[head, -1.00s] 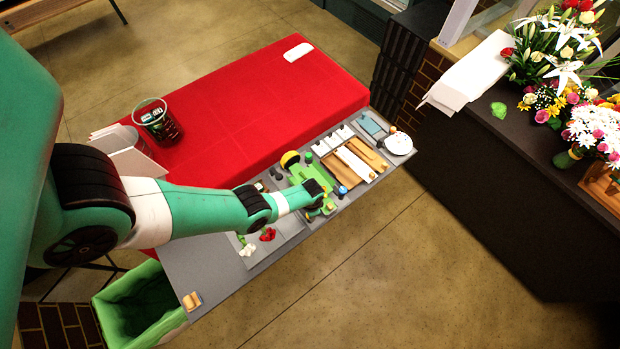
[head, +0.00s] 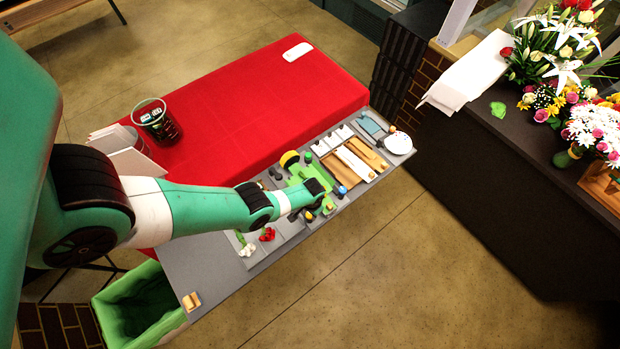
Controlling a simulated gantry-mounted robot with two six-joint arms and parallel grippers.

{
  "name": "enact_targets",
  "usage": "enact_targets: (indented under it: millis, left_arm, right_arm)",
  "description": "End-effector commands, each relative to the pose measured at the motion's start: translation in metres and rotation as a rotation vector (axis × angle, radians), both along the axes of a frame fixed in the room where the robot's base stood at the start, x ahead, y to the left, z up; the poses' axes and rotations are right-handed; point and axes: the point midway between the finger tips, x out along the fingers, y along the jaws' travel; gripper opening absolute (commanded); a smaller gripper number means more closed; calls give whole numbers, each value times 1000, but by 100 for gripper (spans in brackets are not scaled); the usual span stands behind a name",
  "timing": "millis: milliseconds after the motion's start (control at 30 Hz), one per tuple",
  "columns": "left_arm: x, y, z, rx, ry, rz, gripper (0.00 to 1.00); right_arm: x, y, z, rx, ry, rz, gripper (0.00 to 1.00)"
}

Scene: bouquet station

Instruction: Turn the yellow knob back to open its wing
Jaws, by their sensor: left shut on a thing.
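A green fixture (head: 297,170) sits on the grey bench top among the tools. My left gripper (head: 318,196) reaches in from the left and points down over the front of this fixture. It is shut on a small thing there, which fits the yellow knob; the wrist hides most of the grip. A small yellow patch (head: 329,205) shows just beside the fingers. The wing and its exact angle are mostly hidden under the wrist. My right gripper is not in view.
Wooden boards (head: 345,170) and a white round dish (head: 398,143) lie right of the fixture. Red and white small pieces (head: 266,234) lie in front-left. A red-covered table (head: 230,110) adjoins the bench. A green bin (head: 140,305) stands lower left.

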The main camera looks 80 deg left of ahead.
Motion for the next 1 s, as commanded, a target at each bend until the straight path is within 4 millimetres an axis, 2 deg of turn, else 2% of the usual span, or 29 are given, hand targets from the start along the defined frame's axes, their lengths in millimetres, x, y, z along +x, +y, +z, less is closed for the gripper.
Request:
enact_targets:
  millis: [200, 233, 367, 400, 733, 1000]
  left_arm:
    - [0, 0, -1, 1, -2, 1, 0]
    - [0, 0, -1, 1, -2, 1, 43]
    - [0, 0, 0, 1, -1, 1, 66]
    - [0, 0, 0, 1, -1, 1, 69]
    - [0, 0, 4, 0, 0, 0, 69]
    - [4, -3, 38, 0, 0, -12, 69]
  right_arm:
    - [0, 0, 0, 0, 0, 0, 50]
    - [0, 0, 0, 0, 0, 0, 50]
    - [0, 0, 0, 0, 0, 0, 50]
    - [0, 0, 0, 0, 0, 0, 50]
    - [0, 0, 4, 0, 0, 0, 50]
    - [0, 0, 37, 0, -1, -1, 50]
